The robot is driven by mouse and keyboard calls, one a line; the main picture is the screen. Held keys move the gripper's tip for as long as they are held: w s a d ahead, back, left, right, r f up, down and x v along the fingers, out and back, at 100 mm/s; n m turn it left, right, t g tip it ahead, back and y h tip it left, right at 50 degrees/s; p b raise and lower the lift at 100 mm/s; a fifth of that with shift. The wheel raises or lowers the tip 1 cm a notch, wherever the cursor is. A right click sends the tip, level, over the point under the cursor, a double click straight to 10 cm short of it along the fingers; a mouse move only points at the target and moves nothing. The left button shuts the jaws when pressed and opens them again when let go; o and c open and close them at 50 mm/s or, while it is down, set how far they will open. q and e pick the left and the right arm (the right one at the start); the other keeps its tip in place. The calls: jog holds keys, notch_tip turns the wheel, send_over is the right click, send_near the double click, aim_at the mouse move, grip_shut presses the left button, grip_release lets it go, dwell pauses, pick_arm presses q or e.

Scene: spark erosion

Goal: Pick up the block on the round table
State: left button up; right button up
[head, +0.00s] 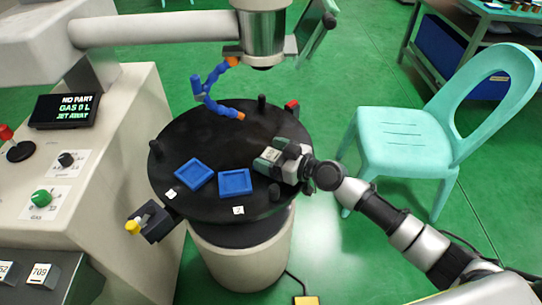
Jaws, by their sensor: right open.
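The round black table (215,135) stands in the middle of the head view. My right gripper (269,158) reaches in from the right, low over the right part of its top. Its jaws are open, with dark greenish pads pointing left. A small pale patch shows between the fingertips; I cannot tell whether it is the block or part of the gripper. No other block shows clearly on the table. Two blue square trays, a left one (194,173) and a right one (235,182), lie near the front edge and look empty. My left gripper is not in view.
Dark posts, one being the back post (262,102), stand around the table rim. A blue jointed hose (212,84) hangs over the back from the machine head (262,30). A turquoise chair (405,135) stands right. A control console (85,170) and numbered blocks (40,274) are left.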

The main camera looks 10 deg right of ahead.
jog(key=shift+c, duration=0.4)
jog(key=c, duration=1.3)
jog(key=shift+r, duration=0.25)
